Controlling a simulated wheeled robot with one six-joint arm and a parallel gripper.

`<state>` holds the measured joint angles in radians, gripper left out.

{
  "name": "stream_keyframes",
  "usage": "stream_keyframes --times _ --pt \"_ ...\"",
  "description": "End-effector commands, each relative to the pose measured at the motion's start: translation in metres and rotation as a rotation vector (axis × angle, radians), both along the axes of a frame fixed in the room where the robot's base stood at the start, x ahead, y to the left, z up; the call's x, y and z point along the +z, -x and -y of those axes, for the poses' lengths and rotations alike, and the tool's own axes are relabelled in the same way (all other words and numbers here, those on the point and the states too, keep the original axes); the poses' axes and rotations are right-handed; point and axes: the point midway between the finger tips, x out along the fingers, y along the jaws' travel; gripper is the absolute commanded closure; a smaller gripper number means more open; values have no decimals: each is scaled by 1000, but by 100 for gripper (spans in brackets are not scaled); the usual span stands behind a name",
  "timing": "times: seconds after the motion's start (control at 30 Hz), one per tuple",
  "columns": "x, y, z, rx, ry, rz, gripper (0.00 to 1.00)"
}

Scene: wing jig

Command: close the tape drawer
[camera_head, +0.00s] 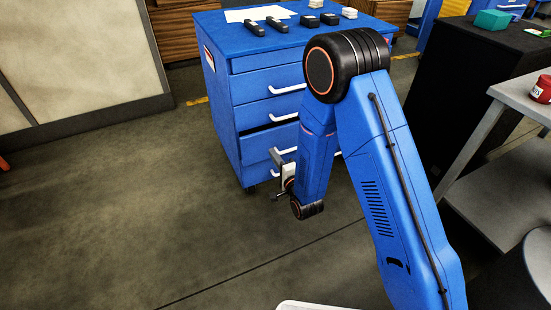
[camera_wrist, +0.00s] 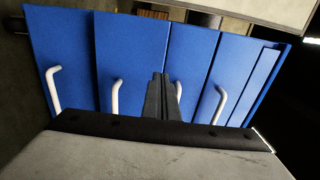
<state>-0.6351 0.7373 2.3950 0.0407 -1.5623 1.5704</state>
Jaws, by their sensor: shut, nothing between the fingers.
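The blue drawer cabinet (camera_head: 222,110) stands ahead, with several drawers and white handles. The third drawer down (camera_head: 258,147) stands a little out, with a dark gap above its front. In the wrist view, turned sideways, its front is the second strip from the left (camera_wrist: 130,50). I cannot read any label naming the tape drawer. My gripper (camera_head: 275,156) is in front of the lower drawers, partly hidden by my arm. In the wrist view, my gripper's fingers (camera_wrist: 163,82) are shut and empty, overlapping that drawer's right edge; contact cannot be told.
Black items (camera_head: 278,25) and white sheets lie on the cabinet top. A black cabinet (camera_head: 448,85) and a grey bench (camera_head: 520,95) with a red container (camera_head: 541,90) stand to the right. The floor (camera_head: 130,200) at left is clear.

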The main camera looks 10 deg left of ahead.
Motion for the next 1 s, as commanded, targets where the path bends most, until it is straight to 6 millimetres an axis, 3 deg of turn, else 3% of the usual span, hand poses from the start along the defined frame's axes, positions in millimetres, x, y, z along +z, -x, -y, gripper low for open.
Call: stream_keyframes --times 0.5,1.0 --pt "0 -70 -47 0 -1 1 100" --pt "0 -81 -55 0 1 -1 100"
